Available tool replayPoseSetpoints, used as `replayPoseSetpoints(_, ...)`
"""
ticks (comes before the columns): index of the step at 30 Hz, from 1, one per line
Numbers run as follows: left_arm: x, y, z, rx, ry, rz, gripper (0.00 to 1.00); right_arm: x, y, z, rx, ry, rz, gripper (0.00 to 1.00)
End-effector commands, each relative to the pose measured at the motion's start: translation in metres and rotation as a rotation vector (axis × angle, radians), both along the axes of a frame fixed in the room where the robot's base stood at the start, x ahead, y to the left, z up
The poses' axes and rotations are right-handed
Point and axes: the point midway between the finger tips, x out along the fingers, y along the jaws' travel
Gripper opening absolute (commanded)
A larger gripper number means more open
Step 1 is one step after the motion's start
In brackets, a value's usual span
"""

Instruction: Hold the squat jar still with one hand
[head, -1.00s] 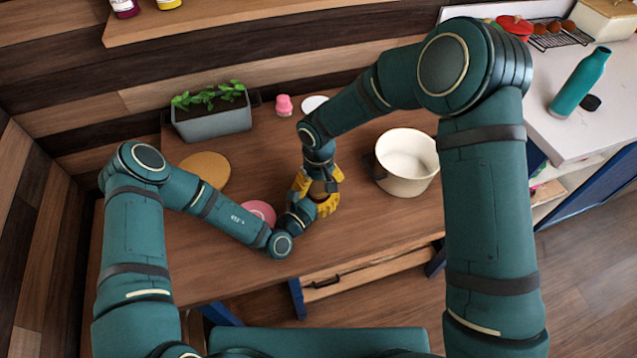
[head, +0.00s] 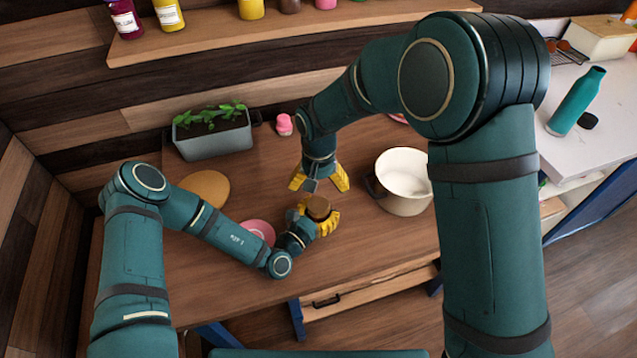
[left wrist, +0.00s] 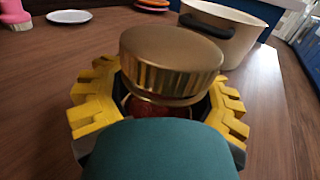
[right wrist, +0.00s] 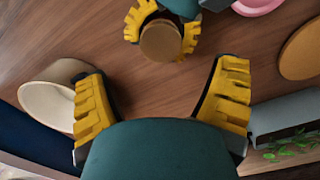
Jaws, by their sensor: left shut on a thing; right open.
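The squat jar has a ribbed brass-coloured lid (left wrist: 172,60) and reddish contents (left wrist: 150,107) showing just below it. It stands on the wooden table, and its lid also shows in the head view (head: 318,207) and the right wrist view (right wrist: 161,41). My left gripper (head: 317,222) is shut around the jar's body, below the lid; its yellow fingers hide most of the jar. My right gripper (head: 319,180) is open and empty, pointing down above and behind the jar, apart from it. Its spread fingers (right wrist: 163,105) also show in the right wrist view.
A cream pot (head: 404,180) stands right of the grippers. A pink plate (head: 258,231) and a round wooden board (head: 206,188) lie to the left. A planter (head: 213,136) and a pink bottle (head: 284,125) stand at the back. The table front (head: 350,250) is clear.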

Motion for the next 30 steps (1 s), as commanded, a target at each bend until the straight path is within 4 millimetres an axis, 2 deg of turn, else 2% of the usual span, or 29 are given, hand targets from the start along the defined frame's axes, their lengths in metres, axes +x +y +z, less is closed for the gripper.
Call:
replayPoseSetpoints(5,0.000,0.000,0.000,0.000,0.000,0.000,0.00,0.001,0.000,-0.003,0.004,-0.003,-0.058,0.86)
replayPoseSetpoints(19,0.000,0.000,0.000,-0.001,-0.001,0.000,0.00,0.001,0.000,-0.066,0.004,-0.002,-0.055,0.86)
replayPoseSetpoints(24,0.000,0.000,0.000,0.000,0.000,0.000,0.00,0.001,0.000,-0.075,0.004,-0.004,-0.055,0.86)
replayPoseSetpoints(30,0.000,0.000,0.000,0.000,0.000,0.000,0.00,0.001,0.000,-0.076,0.005,-0.004,-0.054,0.86)
